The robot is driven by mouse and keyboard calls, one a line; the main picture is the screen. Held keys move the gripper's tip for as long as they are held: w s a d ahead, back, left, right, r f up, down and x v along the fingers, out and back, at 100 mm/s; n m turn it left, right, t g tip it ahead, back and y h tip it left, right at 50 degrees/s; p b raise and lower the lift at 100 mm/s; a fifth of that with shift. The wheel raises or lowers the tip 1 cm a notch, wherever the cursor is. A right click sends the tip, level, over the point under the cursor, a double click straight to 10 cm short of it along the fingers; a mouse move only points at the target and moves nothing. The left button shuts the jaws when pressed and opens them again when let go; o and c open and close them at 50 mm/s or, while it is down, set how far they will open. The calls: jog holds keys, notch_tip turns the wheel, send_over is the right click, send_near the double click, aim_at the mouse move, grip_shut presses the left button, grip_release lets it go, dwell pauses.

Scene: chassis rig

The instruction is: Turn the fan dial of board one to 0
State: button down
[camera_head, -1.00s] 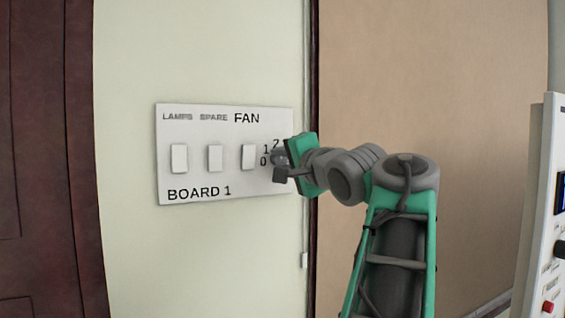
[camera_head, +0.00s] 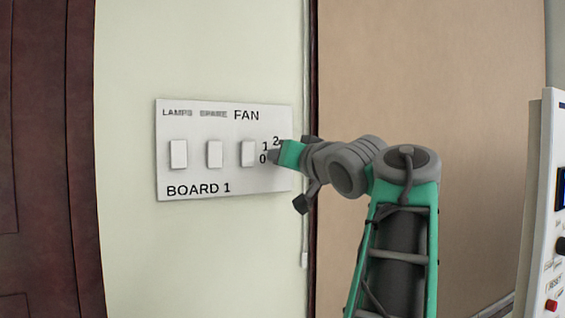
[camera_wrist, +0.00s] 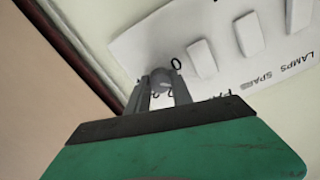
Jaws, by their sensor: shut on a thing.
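Board one (camera_head: 225,178) is a white wall plate marked BOARD 1, with LAMPS, SPARE and FAN labels. The fan dial is at its right end, beside the numbers 0, 1 and 2; in the head view my gripper (camera_head: 275,157) covers it. In the wrist view the grey round dial (camera_wrist: 161,78) sits between the two fingers of my gripper (camera_wrist: 160,92), which is shut on it. A 0 shows just beyond the dial. The dial's pointer is hidden, so its setting cannot be told.
Three white rocker switches (camera_head: 214,154) stand in a row left of the dial. A dark door (camera_head: 45,150) is at the left. A dark vertical trim and a tan panel (camera_head: 430,80) are on the right. A white control panel (camera_head: 545,200) stands at the right edge.

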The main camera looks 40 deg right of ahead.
jog(key=shift+d+n+b, duration=0.1)
jog(key=shift+n+b, duration=1.1)
jog(key=shift+n, duration=3.7)
jog(key=c, duration=1.1)
grip_release()
jog(key=v, duration=0.7)
jog(key=shift+s+b, duration=0.35)
jog(key=shift+s, duration=0.05)
